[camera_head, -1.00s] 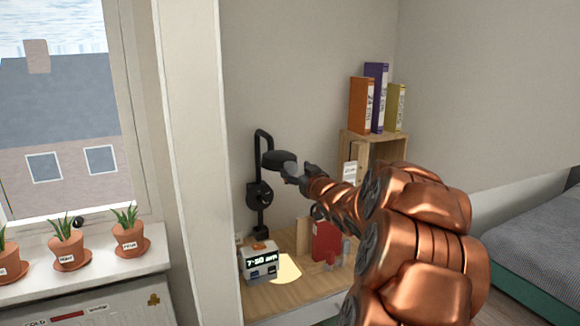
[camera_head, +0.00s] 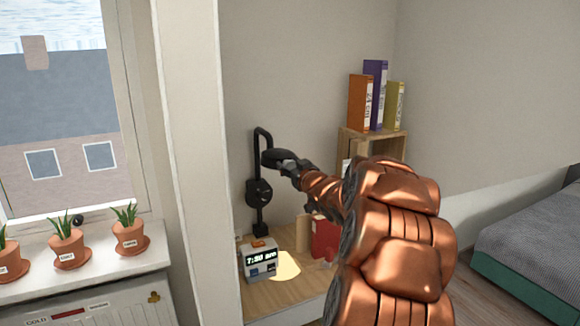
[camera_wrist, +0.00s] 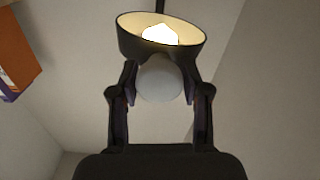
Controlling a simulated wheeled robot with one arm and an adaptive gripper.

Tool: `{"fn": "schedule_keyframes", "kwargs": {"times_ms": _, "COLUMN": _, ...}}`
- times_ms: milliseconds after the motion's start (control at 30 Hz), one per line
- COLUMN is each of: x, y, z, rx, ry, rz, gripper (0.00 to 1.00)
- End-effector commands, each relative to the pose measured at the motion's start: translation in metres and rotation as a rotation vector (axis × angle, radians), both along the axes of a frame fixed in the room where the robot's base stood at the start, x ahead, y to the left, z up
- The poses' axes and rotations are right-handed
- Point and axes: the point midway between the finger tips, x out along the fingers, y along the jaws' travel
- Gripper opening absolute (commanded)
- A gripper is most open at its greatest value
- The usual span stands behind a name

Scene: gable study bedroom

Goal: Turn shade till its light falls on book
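The black lamp shade (camera_head: 280,157) hangs on a bent black stem on the wall. In the wrist view the shade (camera_wrist: 128,42) shows its cream inside and lit bulb. A pale round knob (camera_wrist: 160,80) sits just below its rim. My gripper (camera_head: 298,168) is at the right side of the shade; in the wrist view its two fingers (camera_wrist: 160,90) are on both sides of the knob and appear closed on it. The light patch (camera_head: 286,266) lies on the desk right of the clock. A red book (camera_head: 324,239) stands to its right, partly hidden by my arm.
A clock (camera_head: 259,260) stands on the desk (camera_head: 285,292), left of the light patch. A wooden shelf box (camera_head: 385,142) with several binders stands behind my arm. Potted plants (camera_head: 68,242) line the windowsill at left. A bed (camera_head: 530,245) is at right.

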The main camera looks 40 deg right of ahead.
Motion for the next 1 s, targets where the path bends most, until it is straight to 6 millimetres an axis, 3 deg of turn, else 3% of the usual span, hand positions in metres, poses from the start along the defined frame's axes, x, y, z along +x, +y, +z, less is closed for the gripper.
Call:
{"fn": "schedule_keyframes", "kwargs": {"times_ms": 33, "x": 0.0000, "y": 0.0000, "z": 0.0000, "rx": 0.000, "ry": 0.000, "rz": 0.000, "gripper": 0.39}}
{"fn": "schedule_keyframes", "kwargs": {"times_ms": 333, "x": 0.0000, "y": 0.0001, "z": -0.0003, "rx": 0.000, "ry": 0.001, "rz": 0.000, "gripper": 0.07}}
{"fn": "schedule_keyframes", "kwargs": {"times_ms": 667, "x": 0.0005, "y": 0.0007, "z": 0.0021, "rx": 0.056, "ry": -0.017, "rz": 0.002, "gripper": 0.07}}
{"fn": "schedule_keyframes", "kwargs": {"times_ms": 1000, "x": 0.0004, "y": -0.0001, "z": 0.0023, "rx": 0.269, "ry": -0.089, "rz": 0.001, "gripper": 0.07}}
